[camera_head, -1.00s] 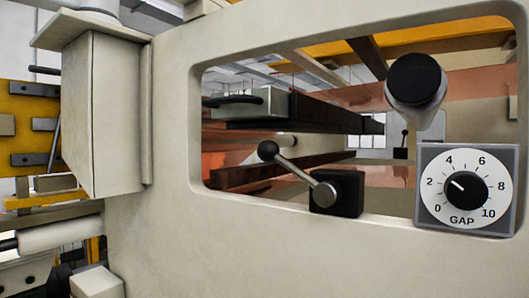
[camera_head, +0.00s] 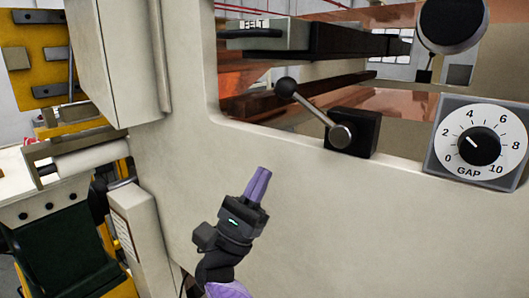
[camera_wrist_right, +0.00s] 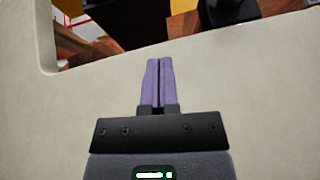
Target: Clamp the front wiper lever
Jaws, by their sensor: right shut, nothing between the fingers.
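The wiper lever (camera_head: 312,109) is a metal rod with a black ball knob at its upper left end. It pivots on a black block (camera_head: 362,131) at the lower edge of the window opening, and the rod slants up to the left. My right gripper (camera_head: 262,175), with purple fingers, is in front of the cream panel, below and left of the lever and apart from it. Its fingers are shut and empty, pointing up. In the right wrist view the fingers (camera_wrist_right: 158,82) are together against the panel. My left gripper is not in view.
A GAP dial (camera_head: 479,147) sits right of the lever, its pointer near 2 to 3. A black round knob (camera_head: 455,22) is above it. The cream panel (camera_head: 330,220) borders the window. A felt-labelled box (camera_head: 263,33) and copper-coloured sheets show inside the opening.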

